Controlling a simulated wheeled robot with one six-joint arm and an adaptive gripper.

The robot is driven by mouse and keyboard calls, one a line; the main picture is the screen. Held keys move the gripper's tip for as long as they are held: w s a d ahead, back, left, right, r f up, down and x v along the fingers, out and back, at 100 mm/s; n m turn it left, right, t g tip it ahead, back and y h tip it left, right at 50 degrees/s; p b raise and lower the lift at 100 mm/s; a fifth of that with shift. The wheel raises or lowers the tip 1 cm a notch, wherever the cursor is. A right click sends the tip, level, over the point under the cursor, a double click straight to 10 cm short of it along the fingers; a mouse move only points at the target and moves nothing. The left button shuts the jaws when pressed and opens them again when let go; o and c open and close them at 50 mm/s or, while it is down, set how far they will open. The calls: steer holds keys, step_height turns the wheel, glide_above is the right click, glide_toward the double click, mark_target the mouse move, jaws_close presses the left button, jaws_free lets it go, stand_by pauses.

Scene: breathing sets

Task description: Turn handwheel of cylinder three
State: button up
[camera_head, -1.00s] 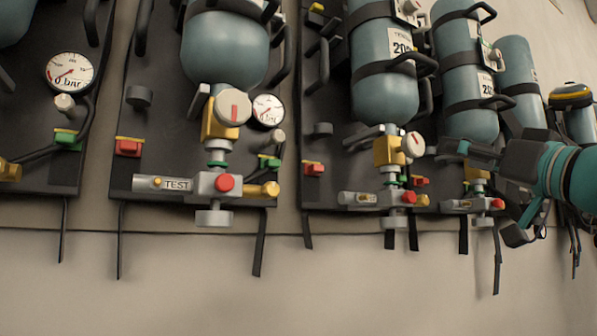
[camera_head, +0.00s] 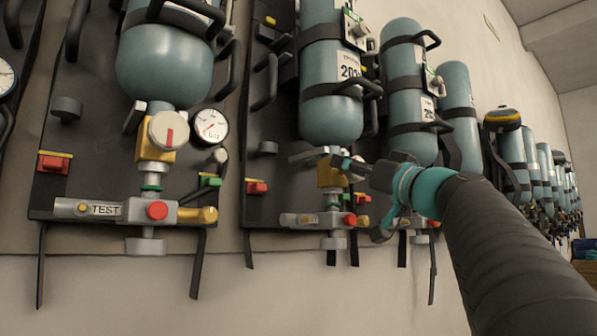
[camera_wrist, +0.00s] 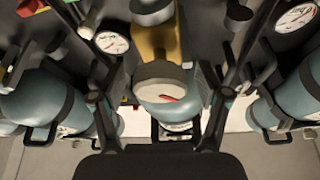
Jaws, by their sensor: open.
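In the head view, my gripper (camera_head: 350,166) is at the brass valve (camera_head: 329,176) below a blue-grey cylinder (camera_head: 331,112). That cylinder appears third from the left, counting the set cut off at the left edge. In the wrist view, the valve's round pale handwheel (camera_wrist: 163,82), with a red mark, lies between the two spread fingers of my gripper (camera_wrist: 158,100). Brass (camera_wrist: 157,45) shows beyond it. No finger is clearly touching the handwheel. The gripper covers the handwheel in the head view.
A nearer set stands left, with its own handwheel (camera_head: 168,131), gauge (camera_head: 210,126) and TEST block (camera_head: 105,208). More cylinders (camera_head: 409,122) run along the wall to the right. Black straps (camera_head: 198,264) hang below the panels. The wall below is bare.

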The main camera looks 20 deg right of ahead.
steer(key=c, duration=1.2)
steer(key=shift+o, duration=0.2)
steer(key=shift+m, duration=0.4)
